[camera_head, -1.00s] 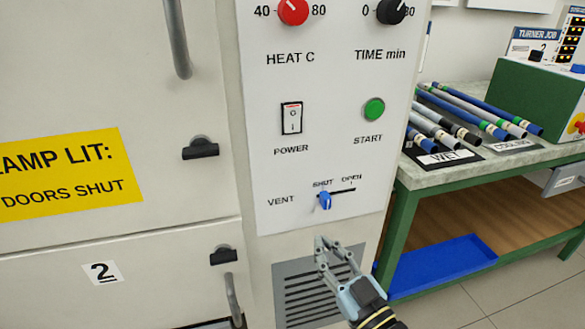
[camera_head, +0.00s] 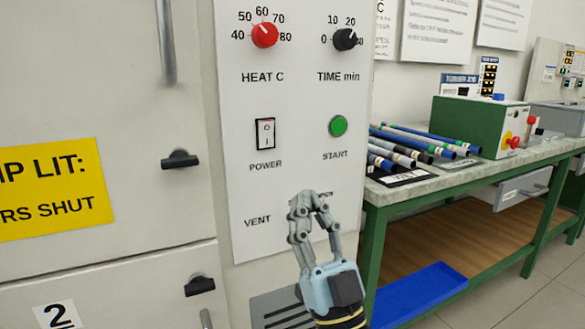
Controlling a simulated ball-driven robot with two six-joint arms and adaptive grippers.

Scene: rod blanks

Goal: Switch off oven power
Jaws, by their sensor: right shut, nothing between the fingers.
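The oven's white control panel (camera_head: 300,165) faces me. The POWER rocker switch (camera_head: 265,133), white in a black frame, sits at its middle left, above the POWER label. My right gripper (camera_head: 312,198) is shut and empty, pointing up. In the picture it is below and to the right of the switch, apart from it. It covers the vent slider and part of its OPEN marking; whether it touches the panel I cannot tell. My left gripper is not in view.
A green START button (camera_head: 338,126) is right of the switch. The red HEAT knob (camera_head: 265,35) and black TIME knob (camera_head: 345,39) are above. Door handles (camera_head: 180,159) stick out at left. A green-framed bench (camera_head: 455,182) with several rods stands at right.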

